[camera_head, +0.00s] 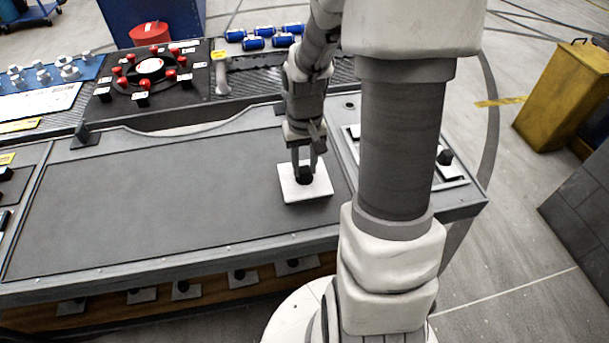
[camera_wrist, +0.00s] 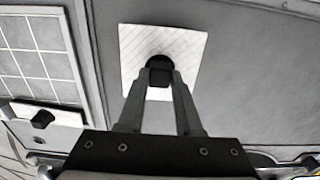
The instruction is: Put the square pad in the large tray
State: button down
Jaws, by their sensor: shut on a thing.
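A white square pad (camera_head: 305,183) with a black knob is at the right part of the dark grey worktop. My gripper (camera_head: 304,174) points down with its fingers closed on the knob. The wrist view shows the pad (camera_wrist: 187,60) with both fingertips at its black knob (camera_wrist: 159,72). I cannot tell whether the pad touches the worktop or hangs just above it. A pale-framed tray with a grid floor (camera_wrist: 35,50) lies left of the pad in the wrist view. In the head view its frame (camera_head: 352,146) is partly hidden behind my arm.
Another black knob on a white plate (camera_head: 445,157) sits at the tray's right side. The worktop (camera_head: 150,200) left of the pad is bare. A panel with red knobs (camera_head: 150,68) and several blue cylinders (camera_head: 253,43) stand behind. Several knobbed plates line a lower shelf (camera_head: 185,290).

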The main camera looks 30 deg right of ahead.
aim_at(304, 169)
jog(key=shift+f, duration=1.95)
jog(key=shift+b, duration=0.35)
jog(key=c, duration=0.6)
grip_release()
jog(key=shift+f, duration=0.1)
notch_tip(304, 169, up, 12)
jog(key=shift+r+p, duration=0.15)
jog(key=shift+p, duration=0.9)
